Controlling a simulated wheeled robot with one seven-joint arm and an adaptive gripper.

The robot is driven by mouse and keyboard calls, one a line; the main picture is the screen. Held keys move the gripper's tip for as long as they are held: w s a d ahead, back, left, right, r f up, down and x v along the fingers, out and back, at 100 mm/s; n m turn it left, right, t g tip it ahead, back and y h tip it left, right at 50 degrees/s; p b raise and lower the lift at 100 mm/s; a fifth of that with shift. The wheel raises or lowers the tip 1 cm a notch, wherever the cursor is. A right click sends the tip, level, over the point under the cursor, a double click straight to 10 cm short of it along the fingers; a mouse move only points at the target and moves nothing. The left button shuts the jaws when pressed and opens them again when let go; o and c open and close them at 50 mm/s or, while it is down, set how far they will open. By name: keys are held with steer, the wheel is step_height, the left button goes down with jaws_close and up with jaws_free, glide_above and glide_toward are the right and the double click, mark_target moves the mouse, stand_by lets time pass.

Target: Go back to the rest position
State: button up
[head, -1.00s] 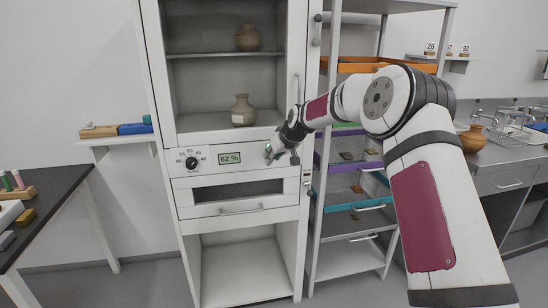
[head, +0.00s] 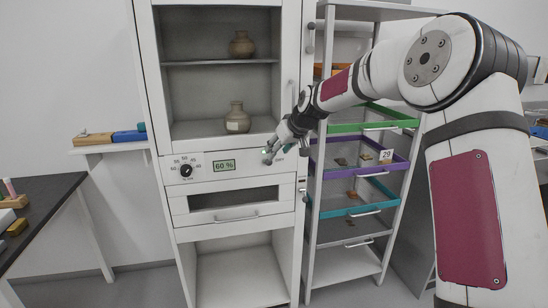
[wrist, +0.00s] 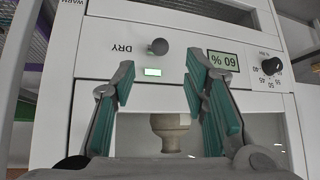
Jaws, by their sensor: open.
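My gripper (head: 276,154) is in front of the cabinet's control panel, right of the display. The wrist view shows my gripper (wrist: 160,68) open and empty, its teal pads apart. The panel's small grey knob (wrist: 157,46) shows beyond the fingertips, next to the word DRY and a lit green indicator (wrist: 152,72). The fingers look apart from the knob. The display (head: 224,166) reads 60 %, with a black dial (head: 186,171) to its left. One jar (head: 238,118) stands on the cabinet floor behind the glass and another (head: 242,45) on the shelf above.
The white cabinet (head: 151,100) stands ahead. A rack with green (head: 345,127), purple (head: 402,163) and teal (head: 385,189) drawers holding sherds is close on the right, behind my arm. A dark table (head: 50,195) is at left. The floor between looks free.

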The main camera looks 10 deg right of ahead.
steer(key=shift+v, duration=0.95)
steer(key=s+a+r+g+h+p, duration=0.15)
steer(key=s+r, duration=0.25)
steer(key=s, duration=0.5)
steer(key=s+a+r+p, duration=0.1)
steer(key=s+r+p, duration=0.25)
steer(key=s, duration=0.65)
steer(key=s+a+r+g+h+p, duration=0.1)
steer(key=s+r, duration=0.4)
steer(key=s, duration=0.4)
steer(key=s+d+m+g+p, duration=0.1)
steer(key=s+m+p, duration=0.2)
steer(key=s, duration=2.5)
steer(key=shift+s+d+p, duration=0.2)
steer(key=shift+s+p, duration=0.2)
steer(key=shift+p, duration=0.85)
